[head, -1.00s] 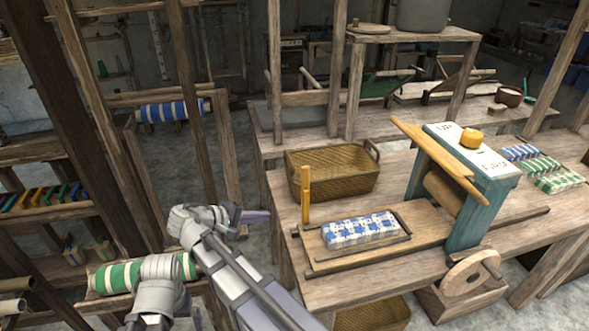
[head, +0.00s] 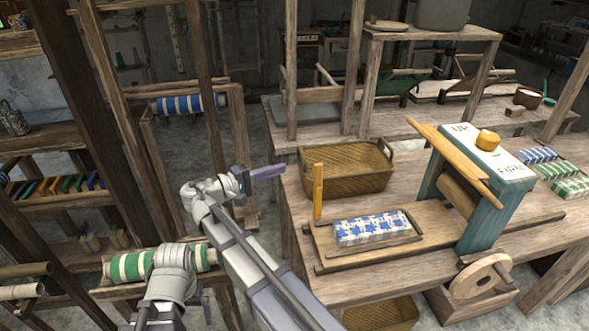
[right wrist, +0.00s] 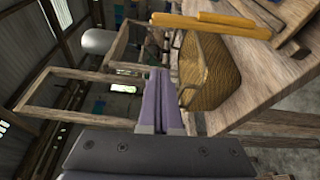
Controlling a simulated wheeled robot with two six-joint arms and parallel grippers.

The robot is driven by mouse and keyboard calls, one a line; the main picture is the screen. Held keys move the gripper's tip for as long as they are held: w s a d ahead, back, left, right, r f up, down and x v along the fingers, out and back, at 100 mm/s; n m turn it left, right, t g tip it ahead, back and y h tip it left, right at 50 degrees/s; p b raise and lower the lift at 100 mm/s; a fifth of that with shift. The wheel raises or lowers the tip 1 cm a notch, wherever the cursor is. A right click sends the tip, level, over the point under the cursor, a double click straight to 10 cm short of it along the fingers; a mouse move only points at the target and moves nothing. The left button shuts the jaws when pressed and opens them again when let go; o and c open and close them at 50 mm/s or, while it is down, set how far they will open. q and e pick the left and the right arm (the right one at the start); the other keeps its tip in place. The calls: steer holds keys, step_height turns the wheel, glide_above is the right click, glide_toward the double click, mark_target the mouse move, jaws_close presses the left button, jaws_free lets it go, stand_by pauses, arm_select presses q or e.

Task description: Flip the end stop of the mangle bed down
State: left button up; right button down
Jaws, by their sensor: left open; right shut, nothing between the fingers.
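The end stop (head: 318,190) is a yellow bar standing upright at the left end of the wooden mangle bed (head: 440,238). Yellow bars (right wrist: 235,24), probably including the stop, show at the top of the right wrist view. A folded blue-and-white cloth (head: 372,229) lies on the bed, right of the stop. My right gripper (head: 268,172) is shut and empty, with purple fingers, left of the stop and apart from it; its fingers also show in the right wrist view (right wrist: 162,75). My left gripper (head: 175,312) is low at the bottom left, open, its fingertips partly hidden.
A wicker basket (head: 345,172) stands close behind the stop. The teal mangle frame (head: 485,225) with its roller and wheel (head: 480,276) is at the right. A wooden loom post (head: 205,75) and a green-striped roll (head: 130,266) are near my arms. The table's left edge lies between my right gripper and the stop.

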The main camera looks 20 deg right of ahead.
mark_target(318, 193)
steer(key=d, duration=1)
steer(key=shift+s+a, duration=0.45)
steer(key=shift+s, duration=0.3)
steer(key=shift+s+a, duration=0.4)
steer(key=shift+s, duration=0.35)
steer(key=shift+d, duration=0.1)
